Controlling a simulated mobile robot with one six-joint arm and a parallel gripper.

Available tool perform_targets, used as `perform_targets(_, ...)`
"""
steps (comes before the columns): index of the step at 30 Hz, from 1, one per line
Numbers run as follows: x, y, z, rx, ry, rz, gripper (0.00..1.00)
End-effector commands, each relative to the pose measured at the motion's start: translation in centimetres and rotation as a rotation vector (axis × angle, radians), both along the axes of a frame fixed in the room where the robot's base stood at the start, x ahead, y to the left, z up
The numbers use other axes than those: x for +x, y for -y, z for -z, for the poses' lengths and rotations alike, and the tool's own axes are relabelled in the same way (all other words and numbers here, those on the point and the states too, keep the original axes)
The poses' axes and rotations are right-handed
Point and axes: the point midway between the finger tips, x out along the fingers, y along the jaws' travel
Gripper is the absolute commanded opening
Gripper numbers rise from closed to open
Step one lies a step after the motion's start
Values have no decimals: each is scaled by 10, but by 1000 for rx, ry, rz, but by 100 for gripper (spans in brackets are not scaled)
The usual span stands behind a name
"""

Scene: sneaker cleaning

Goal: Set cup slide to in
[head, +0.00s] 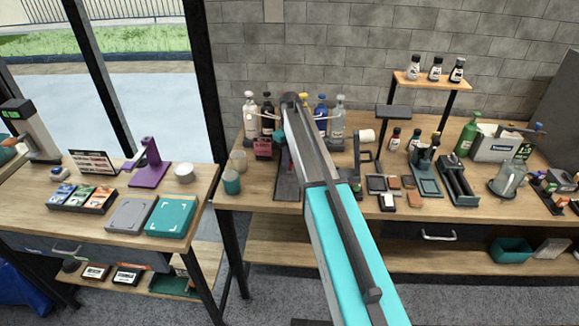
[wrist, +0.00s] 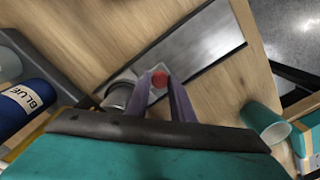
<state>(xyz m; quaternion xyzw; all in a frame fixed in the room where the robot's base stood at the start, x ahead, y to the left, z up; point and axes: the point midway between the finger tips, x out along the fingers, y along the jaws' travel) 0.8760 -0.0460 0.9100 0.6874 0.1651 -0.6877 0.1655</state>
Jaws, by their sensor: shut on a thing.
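The cup slide (wrist: 205,62) is a long grey metal plate in a dark frame, running diagonally across the wrist view. In the head view its dark strip (head: 287,180) lies on the bench, partly behind my arm. A red round knob (wrist: 160,79) on a pale piece sits at the slide's lower left end. My gripper (wrist: 161,90) is shut on the knob piece, one purple finger on each side. A silver metal cup (wrist: 118,94) stands just left of the fingers. The fingertips are hidden in the head view.

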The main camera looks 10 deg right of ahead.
Motion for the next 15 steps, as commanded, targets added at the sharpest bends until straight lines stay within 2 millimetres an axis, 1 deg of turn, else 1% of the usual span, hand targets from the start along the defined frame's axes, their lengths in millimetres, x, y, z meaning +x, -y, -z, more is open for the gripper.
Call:
perform_targets(1,4,2,0,-1,0,0,0)
perform_targets(4,6,2,0,-1,2,0,0)
perform_targets(15,9,4,-1,-3,8,1,0)
